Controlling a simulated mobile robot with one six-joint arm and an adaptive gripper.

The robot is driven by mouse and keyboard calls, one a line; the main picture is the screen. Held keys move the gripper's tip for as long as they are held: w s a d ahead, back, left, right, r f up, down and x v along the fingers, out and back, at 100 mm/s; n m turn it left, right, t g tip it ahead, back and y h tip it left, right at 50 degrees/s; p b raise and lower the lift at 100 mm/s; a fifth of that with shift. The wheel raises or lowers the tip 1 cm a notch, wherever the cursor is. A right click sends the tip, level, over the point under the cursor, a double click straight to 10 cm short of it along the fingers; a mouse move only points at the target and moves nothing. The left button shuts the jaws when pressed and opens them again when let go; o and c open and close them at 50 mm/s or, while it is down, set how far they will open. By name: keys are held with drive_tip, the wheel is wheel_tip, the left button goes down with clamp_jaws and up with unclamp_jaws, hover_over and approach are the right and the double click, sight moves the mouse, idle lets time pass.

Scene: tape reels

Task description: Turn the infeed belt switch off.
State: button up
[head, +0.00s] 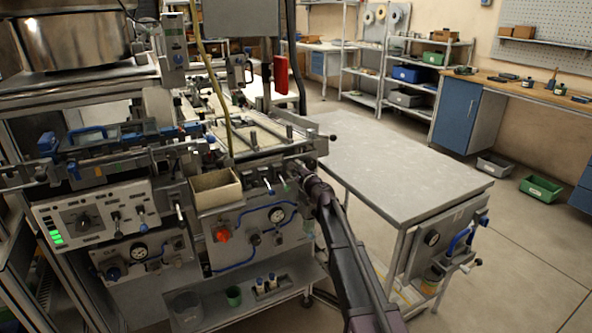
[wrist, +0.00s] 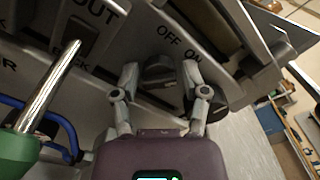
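In the wrist view a dark rotary switch (wrist: 158,72) sits on a grey panel, with the words OFF and ON printed beside it. I cannot clearly tell which word it points to, nor read a belt name on it. My gripper (wrist: 161,78) is open, with one fingertip on each side of the switch. The fingertips look apart from the knob, with gaps showing on both sides. In the head view my gripper (head: 300,172) is at the right front end of the machine, and the switch is hidden there behind it.
A lever with a green grip (wrist: 20,150) stands left of my gripper in the wrist view. A bare metal table (head: 400,165) stands to the right.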

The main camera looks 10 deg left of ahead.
clamp_jaws()
drive_tip(key=shift+d, duration=0.2)
drive_tip(key=shift+a, duration=0.1)
